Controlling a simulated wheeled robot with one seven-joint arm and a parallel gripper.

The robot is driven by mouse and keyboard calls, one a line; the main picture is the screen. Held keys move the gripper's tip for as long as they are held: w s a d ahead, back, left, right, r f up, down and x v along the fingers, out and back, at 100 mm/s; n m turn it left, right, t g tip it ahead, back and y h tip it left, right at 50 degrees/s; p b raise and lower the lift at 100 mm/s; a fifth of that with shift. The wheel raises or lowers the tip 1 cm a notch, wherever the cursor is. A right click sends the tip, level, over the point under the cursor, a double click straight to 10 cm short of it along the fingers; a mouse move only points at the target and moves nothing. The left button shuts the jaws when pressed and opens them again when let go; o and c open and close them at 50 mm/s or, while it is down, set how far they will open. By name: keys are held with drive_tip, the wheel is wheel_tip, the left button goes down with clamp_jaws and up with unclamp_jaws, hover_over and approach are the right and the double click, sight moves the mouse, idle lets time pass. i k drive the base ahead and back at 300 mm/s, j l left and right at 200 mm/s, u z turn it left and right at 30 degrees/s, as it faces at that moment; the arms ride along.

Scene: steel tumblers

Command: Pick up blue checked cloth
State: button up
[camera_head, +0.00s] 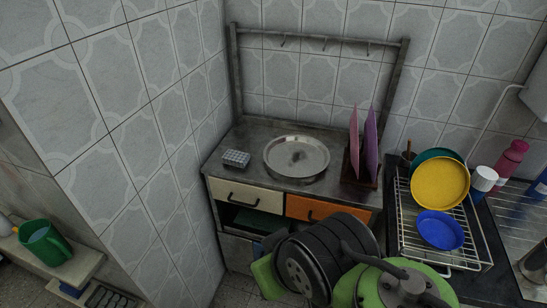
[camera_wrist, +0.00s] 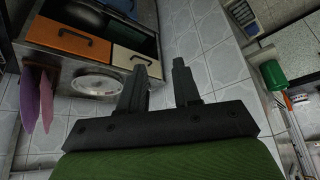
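The blue checked cloth (camera_head: 236,158) is a small folded grey-blue block at the left end of the metal counter (camera_head: 228,142), left of a round steel plate (camera_head: 297,156). My gripper (camera_wrist: 160,66) shows in the wrist view with its two dark fingers spread apart and nothing between them. It is apart from the counter. In the wrist view the cloth cannot be made out; a finger may cover it. In the head view my arm fills the bottom right, and the fingers cannot be made out.
Pink and purple boards (camera_head: 371,145) stand upright at the counter's right. A wire dish rack (camera_head: 464,262) holds a yellow plate (camera_head: 440,183) and a blue bowl (camera_head: 439,230). Below the counter are cream (camera_head: 247,194) and orange (camera_head: 318,209) drawers. A tiled wall borders its left side.

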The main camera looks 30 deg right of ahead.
sight(239, 159)
drive_tip(key=i+j+u, duration=0.15)
drive_tip(key=i+u, duration=0.15)
drive_tip(key=i, duration=0.15)
drive_tip(key=i+u, duration=0.3)
drive_tip(key=i, duration=0.2)
